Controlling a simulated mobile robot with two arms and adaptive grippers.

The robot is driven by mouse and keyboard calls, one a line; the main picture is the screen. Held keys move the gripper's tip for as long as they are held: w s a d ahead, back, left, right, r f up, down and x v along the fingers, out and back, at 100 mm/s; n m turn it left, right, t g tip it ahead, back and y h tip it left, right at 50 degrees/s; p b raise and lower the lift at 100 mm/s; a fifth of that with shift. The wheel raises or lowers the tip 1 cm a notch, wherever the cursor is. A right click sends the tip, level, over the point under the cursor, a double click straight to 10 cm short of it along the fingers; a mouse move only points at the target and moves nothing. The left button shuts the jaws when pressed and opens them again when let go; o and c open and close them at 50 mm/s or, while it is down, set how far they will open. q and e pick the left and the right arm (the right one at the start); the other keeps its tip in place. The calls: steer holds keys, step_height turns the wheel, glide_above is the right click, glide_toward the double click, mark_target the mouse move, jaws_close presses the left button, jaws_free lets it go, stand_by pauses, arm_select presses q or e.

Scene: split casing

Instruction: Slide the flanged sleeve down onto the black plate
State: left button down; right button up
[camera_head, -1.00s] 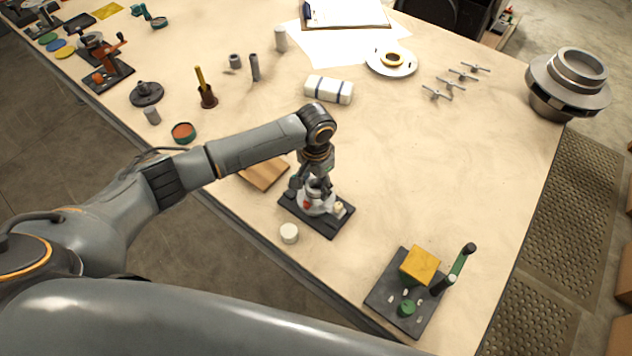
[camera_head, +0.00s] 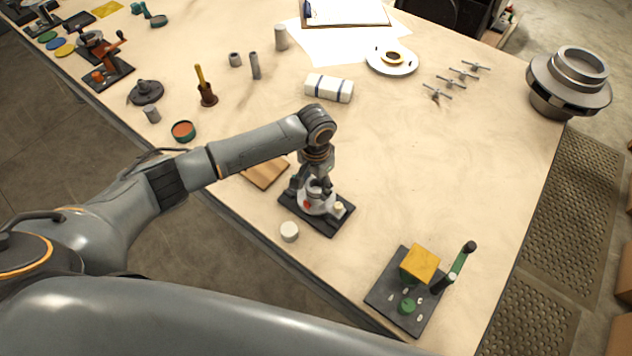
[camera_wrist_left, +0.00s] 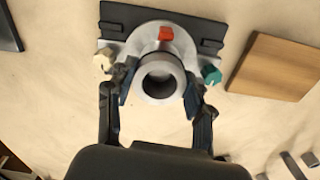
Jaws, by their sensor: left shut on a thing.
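The black plate (camera_head: 330,227) lies on the bench below my left gripper, and its far part shows in the left wrist view (camera_wrist_left: 117,17). A pale grey round flanged sleeve (camera_head: 316,206) is over it, with a red block on its flange. In the left wrist view the sleeve (camera_wrist_left: 160,95) has an open round bore. My left gripper (camera_head: 318,189) points down and is shut on the sleeve, a finger on each side in the wrist view (camera_wrist_left: 158,86). I cannot tell whether the flange touches the plate. My right gripper is out of view.
A cream knob (camera_wrist_left: 103,59) and a teal knob (camera_wrist_left: 211,75) flank the sleeve. A wooden board (camera_head: 265,171) and a white round piece (camera_head: 289,231) lie close by. A dark fixture with a yellow block (camera_head: 420,264) stands at the right front. The bench between is clear.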

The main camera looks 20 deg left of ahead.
arm_select(q)
steer(key=shift+w+f, duration=0.1)
steer(key=shift+f, duration=0.1)
steer(key=c, duration=0.6)
jaws_free()
steer(key=shift+o, duration=0.7)
steer(key=shift+s+f, duration=0.15)
steer(key=shift+s, duration=0.05)
step_height(320, 180, up, 5)
steer(key=p, duration=0.5)
steer(key=shift+p, duration=0.3)
steer(key=shift+w, duration=0.1)
